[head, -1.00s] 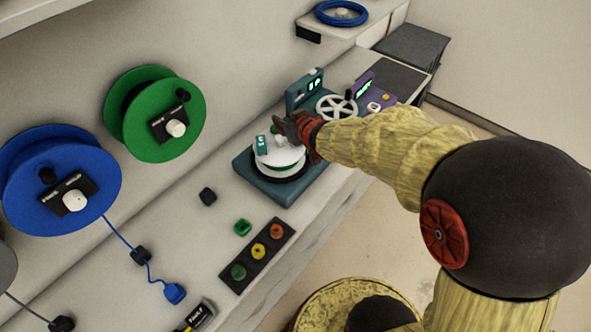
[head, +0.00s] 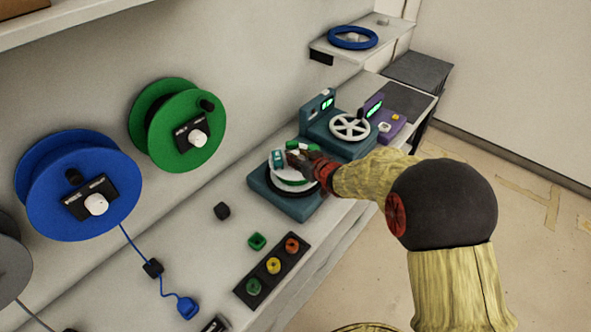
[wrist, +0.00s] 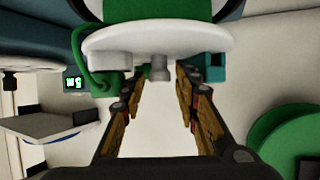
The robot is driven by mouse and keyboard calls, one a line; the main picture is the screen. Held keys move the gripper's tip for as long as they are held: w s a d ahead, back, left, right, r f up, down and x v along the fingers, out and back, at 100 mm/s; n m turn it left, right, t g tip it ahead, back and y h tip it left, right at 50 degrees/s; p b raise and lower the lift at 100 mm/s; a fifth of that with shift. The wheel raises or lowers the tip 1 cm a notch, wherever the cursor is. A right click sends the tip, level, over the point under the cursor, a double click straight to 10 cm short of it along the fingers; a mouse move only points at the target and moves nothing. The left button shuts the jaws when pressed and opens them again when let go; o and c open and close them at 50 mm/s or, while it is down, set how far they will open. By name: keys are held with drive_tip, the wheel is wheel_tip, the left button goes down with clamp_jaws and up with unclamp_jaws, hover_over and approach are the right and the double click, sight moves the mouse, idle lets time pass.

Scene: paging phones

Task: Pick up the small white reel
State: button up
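The small white reel (head: 286,181), with green between its discs, sits on a teal base (head: 262,184) on the bench. In the wrist view its white disc (wrist: 185,38) is at the top, with a grey knob (wrist: 159,70) sticking out from it. My gripper (head: 299,160) is at the reel's upper side in the head view, hiding part of it. In the wrist view my gripper (wrist: 154,84) is open, with one finger on each side of the knob and white showing between them. I cannot tell whether either finger touches the reel.
A teal device with a spoked wheel (head: 350,127) and a purple device (head: 388,122) stand beyond the reel. A green reel (head: 178,160) and a blue reel (head: 120,215) are on the wall. A black strip (head: 250,290) with coloured parts lies nearer on the bench.

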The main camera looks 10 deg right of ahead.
drive_tip(key=shift+w+f, duration=0.1)
drive_tip(key=shift+w, duration=0.15)
drive_tip(key=shift+c, duration=0.8)
clamp_jaws()
drive_tip(key=shift+w+r, duration=0.1)
drive_tip(key=shift+r, duration=0.1)
